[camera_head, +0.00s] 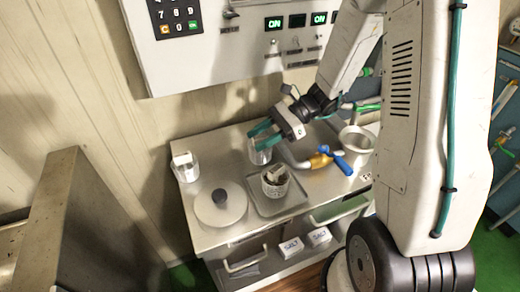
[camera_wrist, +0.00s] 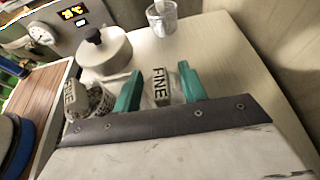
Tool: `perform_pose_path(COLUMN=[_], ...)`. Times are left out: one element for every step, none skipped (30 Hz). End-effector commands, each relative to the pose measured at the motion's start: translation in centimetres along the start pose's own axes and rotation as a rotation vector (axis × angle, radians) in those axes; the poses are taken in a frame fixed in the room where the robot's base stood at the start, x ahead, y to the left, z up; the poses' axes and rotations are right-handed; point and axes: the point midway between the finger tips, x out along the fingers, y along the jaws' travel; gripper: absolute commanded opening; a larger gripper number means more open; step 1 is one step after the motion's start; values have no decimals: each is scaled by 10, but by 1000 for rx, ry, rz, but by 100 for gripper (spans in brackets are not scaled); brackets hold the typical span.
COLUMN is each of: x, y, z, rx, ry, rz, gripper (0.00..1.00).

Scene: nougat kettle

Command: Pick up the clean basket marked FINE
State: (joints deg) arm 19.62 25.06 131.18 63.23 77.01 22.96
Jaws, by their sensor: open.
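A pale basket with a tag marked FINE (camera_wrist: 160,86) stands between the two teal fingers of my gripper (camera_wrist: 160,90) in the wrist view. My gripper is open, with one finger on each side of the basket; I cannot tell whether they touch it. In the head view my gripper (camera_head: 262,137) is over this basket (camera_head: 259,155) at the back of the steel counter, and the fingers partly cover it. A second basket marked FINE (camera_wrist: 90,103) looks speckled with residue. It stands in a metal tray, and also shows in the head view (camera_head: 275,186).
The tray (camera_head: 292,206) is close in front of my gripper. A round lid with a dark knob (camera_head: 220,205) lies to its left. A light container (camera_head: 186,170) stands at the back left. A blue-and-yellow valve (camera_head: 328,159) and a metal pot (camera_head: 357,139) are to the right.

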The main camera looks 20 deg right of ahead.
Motion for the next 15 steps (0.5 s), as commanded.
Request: perform_pose_path(x=[3, 3, 3, 3, 3, 3, 3, 3, 3, 3, 3, 3, 2, 2, 2], y=[0, 0, 0, 0, 0, 0, 0, 0, 0, 0, 0, 0, 0, 0, 0], z=[0, 0, 0, 0, 0, 0, 0, 0, 0, 0, 0, 0, 0, 0, 0], rx=[0, 0, 0, -1, -1, -1, -1, -1, -1, -1, -1, -1, -1, -1, -1], ry=[0, 0, 0, 0, 0, 0, 0, 0, 0, 0, 0, 0, 0, 0, 0], rz=[1, 0, -1, -1, -1, -1, -1, -1, -1, -1, -1, -1, -1, -1, -1], gripper=[42, 42, 42, 42, 42, 42, 39, 31, 20, 11, 3, 0, 0, 0, 0])
